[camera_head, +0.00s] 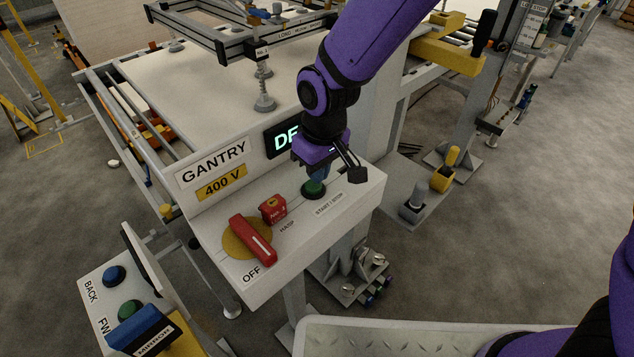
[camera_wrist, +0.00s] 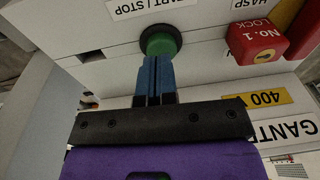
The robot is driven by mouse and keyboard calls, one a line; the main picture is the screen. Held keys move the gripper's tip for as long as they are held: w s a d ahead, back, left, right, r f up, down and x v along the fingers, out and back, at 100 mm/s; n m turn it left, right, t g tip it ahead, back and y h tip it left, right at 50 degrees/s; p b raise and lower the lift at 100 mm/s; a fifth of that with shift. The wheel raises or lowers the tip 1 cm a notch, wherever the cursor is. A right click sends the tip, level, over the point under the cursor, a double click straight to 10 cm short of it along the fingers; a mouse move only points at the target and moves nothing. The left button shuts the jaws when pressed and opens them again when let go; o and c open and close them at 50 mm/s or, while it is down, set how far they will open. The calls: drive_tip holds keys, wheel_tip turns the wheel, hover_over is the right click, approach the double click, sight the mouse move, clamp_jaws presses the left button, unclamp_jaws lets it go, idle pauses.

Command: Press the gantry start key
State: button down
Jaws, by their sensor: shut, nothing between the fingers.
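The gantry start key is a round green button (camera_head: 314,188) in a dark collar, beside the "START / STOP" label on the sloped white gantry panel (camera_head: 213,227). My gripper (camera_head: 318,177) is over it from above, with its blue fingers shut and empty. In the wrist view the green button (camera_wrist: 160,42) sits right at the tips of my gripper's fingers (camera_wrist: 155,62). The tips overlap its near edge in the picture; whether they touch it, or whether it is pressed in, I cannot tell.
A red rotary handle (camera_head: 253,239) on a yellow disc points toward "OFF". A red lock (camera_head: 273,208) marked "No. 1" is beside it, near "HASP". A lit display (camera_head: 287,138) is partly hidden by my arm. Another button box (camera_head: 97,292) stands at lower left.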

sight(321, 189)
wheel_tip(321, 189, up, 10)
drive_tip(key=shift+d, duration=0.4)
drive_tip(key=shift+r, duration=0.1)
idle(1.1)
drive_tip(key=s+d+r+m+t, duration=0.1)
drive_tip(key=d+r+m, duration=0.1)
drive_tip(key=d+r, duration=0.55)
drive_tip(key=s+d+r+m+t, duration=0.15)
drive_tip(key=d+r, duration=0.25)
drive_tip(key=d, duration=0.7)
drive_tip(key=s+d+r+m+t, duration=0.1)
drive_tip(key=s+d+m, duration=0.2)
drive_tip(key=s+d, duration=0.3)
drive_tip(key=s+d+r+m+t+h, duration=0.1)
drive_tip(key=s+d+r+m, duration=0.1)
drive_tip(key=s+d, duration=0.4)
drive_tip(key=d+m, duration=0.1)
drive_tip(key=d, duration=0.2)
drive_tip(key=shift+r, duration=0.3)
